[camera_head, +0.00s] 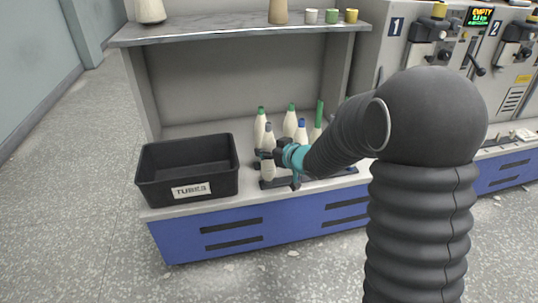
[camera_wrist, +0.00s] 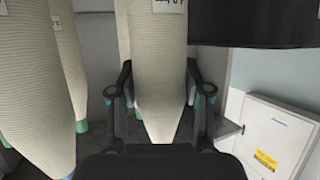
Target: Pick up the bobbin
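A cream cone-shaped bobbin (camera_head: 268,171) stands upright at the front left of the group on a dark base strip. In the wrist view the bobbin (camera_wrist: 158,60) fills the middle, narrow end towards the bottom, with a small printed label at the top edge. My gripper (camera_head: 267,155) reaches in from the right at the bobbin's middle. In the wrist view my gripper (camera_wrist: 160,88) has one finger on each side of the bobbin, close to its sides. Whether the pads press on it I cannot tell.
Several more bobbins (camera_head: 290,123) with green or blue tips stand close behind and to the right. A black bin (camera_head: 187,146) labelled TUBES is on the left. A shelf (camera_head: 235,27) with spools overhangs. Machine units (camera_head: 440,45) stand at right.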

